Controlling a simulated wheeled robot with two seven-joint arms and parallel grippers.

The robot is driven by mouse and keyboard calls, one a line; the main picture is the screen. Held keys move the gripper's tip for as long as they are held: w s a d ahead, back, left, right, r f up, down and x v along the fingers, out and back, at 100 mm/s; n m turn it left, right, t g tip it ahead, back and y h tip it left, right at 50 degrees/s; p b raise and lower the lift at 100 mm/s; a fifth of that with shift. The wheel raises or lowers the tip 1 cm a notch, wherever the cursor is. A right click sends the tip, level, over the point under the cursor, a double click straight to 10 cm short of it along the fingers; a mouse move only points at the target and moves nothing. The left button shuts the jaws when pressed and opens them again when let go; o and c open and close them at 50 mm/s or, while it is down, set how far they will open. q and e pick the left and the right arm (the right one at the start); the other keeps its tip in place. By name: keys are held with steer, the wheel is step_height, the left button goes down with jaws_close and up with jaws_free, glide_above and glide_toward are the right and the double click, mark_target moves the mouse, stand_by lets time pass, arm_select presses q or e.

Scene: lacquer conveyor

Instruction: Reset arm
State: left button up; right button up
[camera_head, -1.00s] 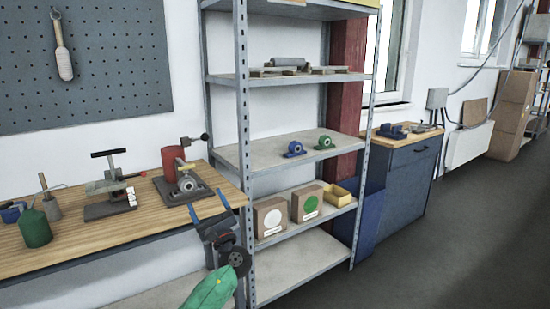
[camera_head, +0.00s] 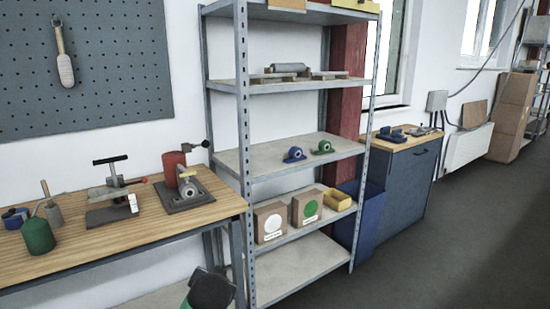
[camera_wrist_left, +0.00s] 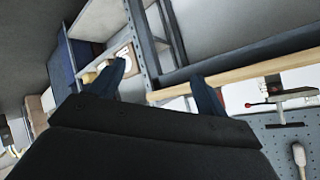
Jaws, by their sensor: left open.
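My left arm has dropped to the bottom edge of the head view, where only a dark and green piece of it shows beside the shelf post; its fingers are not visible there. In the left wrist view my left gripper (camera_wrist_left: 155,85) is open, its two dark fingers apart with nothing between them. Beyond the fingers that view shows the shelf, the workbench edge and the pegboard, tilted. My right gripper is not in either view.
A wooden workbench (camera_head: 110,240) with tools stands at left. The metal shelf (camera_head: 270,90) holds a blue part (camera_head: 294,155), a green part (camera_head: 323,147) and two boxes. A blue bin (camera_head: 358,215) stands right of it. The floor (camera_head: 460,230) at right is clear.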

arm_select(q)
steer(key=s+f+g+h+p, duration=0.1)
steer(key=s+f, duration=0.4)
steer(key=s, duration=0.7)
steer(key=s+d+f+n+g+h+p, duration=0.1)
steer(key=s+f+g+p, duration=0.3)
steer(key=s, duration=0.9)
steer(key=s+d+f+g+h+p, duration=0.1)
steer(key=s+f+g+h+p, duration=0.1)
steer(key=s+f, duration=0.5)
steer(key=shift+s+d+f+n+g, duration=0.25)
steer(key=shift+s+n+g, duration=0.25)
steer(key=shift+s, duration=2.6)
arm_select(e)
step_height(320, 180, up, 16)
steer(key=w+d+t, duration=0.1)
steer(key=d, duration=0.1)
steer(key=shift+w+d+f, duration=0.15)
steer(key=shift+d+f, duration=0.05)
arm_select(q)
steer(key=shift+p, duration=0.3)
steer(key=shift+c, duration=0.5)
